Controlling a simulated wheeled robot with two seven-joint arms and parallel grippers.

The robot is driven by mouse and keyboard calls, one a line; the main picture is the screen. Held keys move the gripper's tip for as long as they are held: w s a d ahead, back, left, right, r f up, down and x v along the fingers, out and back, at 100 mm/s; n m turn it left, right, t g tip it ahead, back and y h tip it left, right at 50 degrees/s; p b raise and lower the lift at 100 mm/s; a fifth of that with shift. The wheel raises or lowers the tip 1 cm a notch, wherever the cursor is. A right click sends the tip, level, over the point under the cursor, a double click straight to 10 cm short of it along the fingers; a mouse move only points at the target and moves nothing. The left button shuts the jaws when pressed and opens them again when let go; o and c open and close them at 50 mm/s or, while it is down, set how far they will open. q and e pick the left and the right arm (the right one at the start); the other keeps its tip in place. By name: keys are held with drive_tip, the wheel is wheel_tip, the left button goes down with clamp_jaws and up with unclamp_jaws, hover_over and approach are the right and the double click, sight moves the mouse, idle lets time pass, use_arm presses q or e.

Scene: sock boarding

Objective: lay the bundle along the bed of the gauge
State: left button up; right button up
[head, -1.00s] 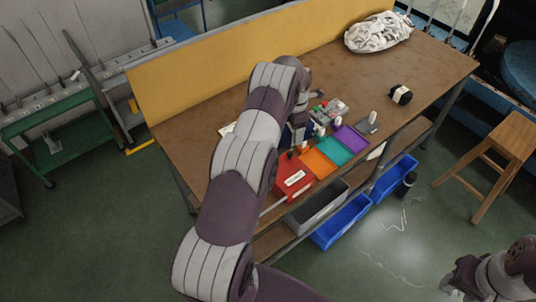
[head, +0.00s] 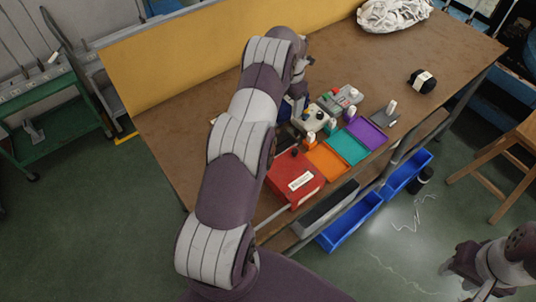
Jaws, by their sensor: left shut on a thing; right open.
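My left arm reaches over the table from the front. My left gripper (head: 300,90) is mostly hidden behind its own wrist, low over the cluster of small items. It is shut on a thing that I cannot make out. A dark roll with a pale band (head: 422,81), which looks like a bundle, lies apart at the right of the table. A flat grey piece with a white upright (head: 385,115) stands at the front edge, right of the purple tray. I cannot tell whether it is the gauge. My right gripper (head: 455,265) is open and empty over the floor.
Red (head: 293,180), orange (head: 326,160), teal (head: 348,147) and purple (head: 367,132) trays line the table's front edge. A heap of white cloth (head: 393,14) lies at the back. Blue bins (head: 350,222) sit below. The brown tabletop (head: 370,65) is clear towards the back right.

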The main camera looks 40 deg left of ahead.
sight(279, 122)
use_arm(q)
drive_tip(key=s+f+b, duration=0.1)
drive_tip(key=f+b, duration=0.1)
drive_tip(key=b, duration=0.1)
drive_tip(key=s+f+b, duration=0.2)
drive_tip(key=b, duration=0.1)
drive_tip(key=shift+a+b, duration=0.15)
drive_tip(key=shift+b, duration=0.25)
drive_tip(key=shift+s+f+b, duration=0.15)
drive_tip(key=shift+s+b, duration=0.35)
drive_tip(key=shift+s, duration=0.75)
drive_tip(key=s, duration=0.1)
drive_tip(key=s+f+p, duration=0.1)
drive_tip(key=s, duration=0.1)
drive_tip(key=s+f, duration=0.1)
drive_tip(key=shift+s+a+p, duration=0.1)
drive_tip(key=shift+s+p, duration=0.2)
drive_tip(key=shift+s, duration=0.05)
drive_tip(key=shift+s+f, duration=0.2)
wheel_tip(279, 122, down, 4)
drive_tip(key=shift+s+r+p, duration=0.1)
drive_tip(key=shift+r+p, duration=0.1)
drive_tip(key=shift+p, duration=0.1)
drive_tip(key=shift+f, duration=0.35)
drive_tip(key=o, duration=1.1)
use_arm(e)
wheel_tip(279, 122, down, 8)
drive_tip(key=shift+w, duration=0.15)
